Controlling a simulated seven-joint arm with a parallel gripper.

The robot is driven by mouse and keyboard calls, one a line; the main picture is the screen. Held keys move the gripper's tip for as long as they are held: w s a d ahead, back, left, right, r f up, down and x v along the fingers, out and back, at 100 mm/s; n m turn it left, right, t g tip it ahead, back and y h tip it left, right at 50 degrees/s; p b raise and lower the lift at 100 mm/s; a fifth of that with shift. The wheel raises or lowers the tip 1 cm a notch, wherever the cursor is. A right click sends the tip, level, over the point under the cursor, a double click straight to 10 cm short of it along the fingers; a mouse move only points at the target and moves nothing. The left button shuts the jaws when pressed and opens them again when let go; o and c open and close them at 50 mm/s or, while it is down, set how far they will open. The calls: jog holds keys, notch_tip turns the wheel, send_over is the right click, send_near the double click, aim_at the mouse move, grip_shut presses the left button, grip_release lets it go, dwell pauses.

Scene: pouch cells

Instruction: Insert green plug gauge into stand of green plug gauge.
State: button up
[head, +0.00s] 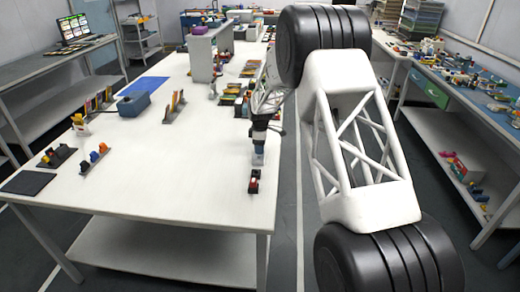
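My gripper (258,157) points down over the right edge of the white table (190,190). It is small here, and I cannot tell whether its fingers are open or shut, or whether they hold anything. A small black and red object (254,181) lies just below and in front of it. I cannot make out a green plug gauge for sure. I cannot tell which one is the green gauge's stand.
A dark mat (27,183) lies at the front left corner. A blue-grey box (134,104), a blue mat (150,84) and a rack of coloured pieces (174,108) stand further back. Several items line the right edge behind my gripper. The table's front middle is clear.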

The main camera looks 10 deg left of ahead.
grip_shut()
jog(key=shift+r, duration=0.8)
notch_tip(320, 180, up, 2)
jog(key=shift+r, duration=0.1)
jog(key=s+d, duration=0.2)
jog(key=s, duration=0.5)
jog(key=s+d+r, duration=0.1)
jog(key=s+d, duration=0.1)
jog(key=s, duration=0.6)
jog(key=shift+s+d, duration=0.15)
jog(key=shift+d, duration=0.2)
jog(key=shift+r, duration=0.1)
jog(key=a+r, duration=0.4)
jog(key=shift+w+a, duration=0.3)
jog(key=shift+w, duration=0.1)
